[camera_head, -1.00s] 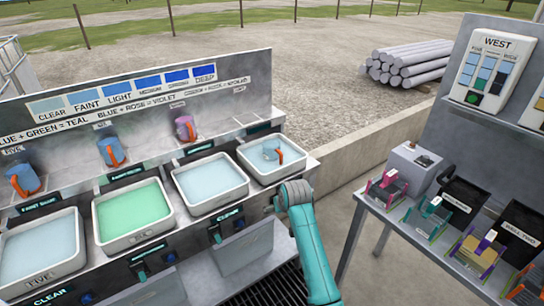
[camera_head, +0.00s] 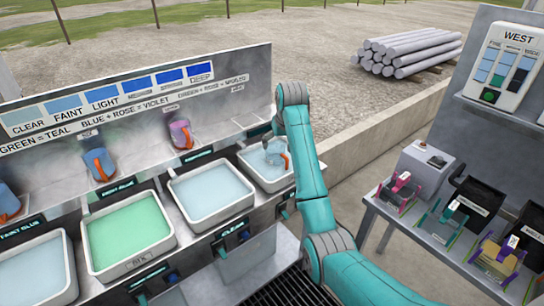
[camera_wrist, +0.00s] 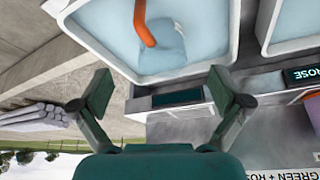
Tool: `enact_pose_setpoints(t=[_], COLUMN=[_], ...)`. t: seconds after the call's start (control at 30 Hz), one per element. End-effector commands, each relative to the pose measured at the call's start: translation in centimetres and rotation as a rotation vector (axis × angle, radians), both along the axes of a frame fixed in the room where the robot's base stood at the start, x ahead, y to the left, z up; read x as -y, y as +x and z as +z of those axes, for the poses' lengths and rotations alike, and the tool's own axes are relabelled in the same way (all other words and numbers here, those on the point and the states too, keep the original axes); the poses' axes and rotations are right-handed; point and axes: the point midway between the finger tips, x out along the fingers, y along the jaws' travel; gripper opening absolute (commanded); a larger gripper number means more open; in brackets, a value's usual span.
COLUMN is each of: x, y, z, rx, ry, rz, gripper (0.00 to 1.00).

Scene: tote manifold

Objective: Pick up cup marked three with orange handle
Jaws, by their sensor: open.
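A pale blue cup with an orange handle (camera_wrist: 166,48) sits in the light blue liquid of a white tray (camera_wrist: 195,71). In the head view this cup (camera_head: 273,153) is in the rightmost tray, partly hidden by my arm. No number is readable on it. My gripper (camera_wrist: 160,92) is open and empty, with the cup beyond its fingertips in the wrist view. The fingers are apart from the cup. Another blue cup with an orange handle (camera_head: 98,164) and a violet cup with an orange handle (camera_head: 181,134) stand on the ledge behind the trays.
A tray of green liquid (camera_head: 130,232) and other trays of blue liquid line the bench to the left. An upright colour-chart panel (camera_head: 120,105) stands behind them. A side table with small coloured racks and black bins (camera_head: 477,200) is at right.

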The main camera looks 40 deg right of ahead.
Motion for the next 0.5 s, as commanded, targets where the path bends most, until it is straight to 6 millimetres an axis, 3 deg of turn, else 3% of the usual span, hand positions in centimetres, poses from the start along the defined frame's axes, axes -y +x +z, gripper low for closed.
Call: enact_pose_setpoints(t=[0.3,0.5], x=[0.6,0.7], y=[1.5,2.0], z=[-4.1,-5.2], rx=[-0.003,-0.002], ry=[0.001,0.001], rz=[0.0,0.0], gripper=[0.99,0.99])
